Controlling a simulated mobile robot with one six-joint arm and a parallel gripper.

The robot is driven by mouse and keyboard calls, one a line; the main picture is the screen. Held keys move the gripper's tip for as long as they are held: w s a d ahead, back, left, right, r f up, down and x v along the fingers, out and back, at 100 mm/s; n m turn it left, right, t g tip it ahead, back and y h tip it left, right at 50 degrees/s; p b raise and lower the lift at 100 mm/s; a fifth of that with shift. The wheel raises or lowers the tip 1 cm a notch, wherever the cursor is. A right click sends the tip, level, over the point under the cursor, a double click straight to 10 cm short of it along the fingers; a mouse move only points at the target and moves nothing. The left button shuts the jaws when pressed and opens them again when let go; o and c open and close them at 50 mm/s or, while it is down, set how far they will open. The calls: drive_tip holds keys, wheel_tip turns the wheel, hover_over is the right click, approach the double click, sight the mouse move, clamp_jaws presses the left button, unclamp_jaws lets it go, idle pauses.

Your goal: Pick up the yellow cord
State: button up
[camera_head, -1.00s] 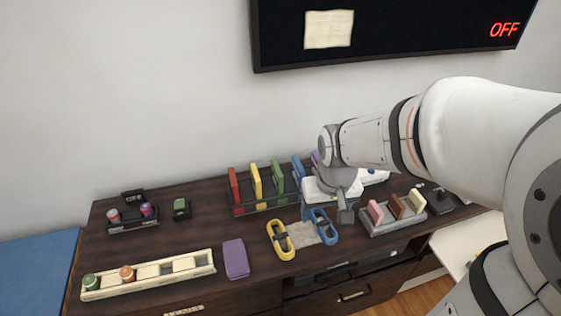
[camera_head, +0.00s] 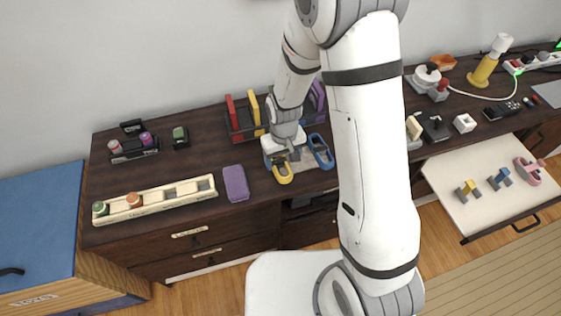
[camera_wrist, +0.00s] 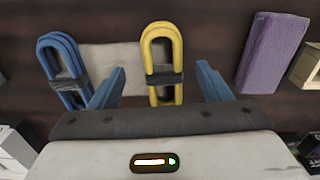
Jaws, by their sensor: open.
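The yellow cord (camera_head: 283,172) is a coiled loop with a dark band around its middle. In the wrist view the yellow cord (camera_wrist: 162,55) stands nearly upright in the picture, between the two blue fingers. My gripper (camera_wrist: 160,88) is open and empty, with its fingers on either side of the cord's lower part. In the head view my gripper (camera_head: 282,160) hangs over the cord and hides its far end. Whether the fingertips are down at cord height I cannot tell.
A blue cord (camera_wrist: 62,68) lies close by, beside one finger; it also shows in the head view (camera_head: 320,152). A purple block (camera_wrist: 270,48) lies on the other side. A rack with upright coloured books (camera_head: 242,132) stands behind. A cream tray (camera_head: 155,201) lies at left.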

sight(283, 168)
wheel_tip(283, 168, down, 4)
drive_tip(key=shift+s+f, duration=0.1)
drive_tip(key=shift+s, duration=0.05)
drive_tip(key=c, duration=1.1)
drive_tip(key=shift+r, duration=0.2)
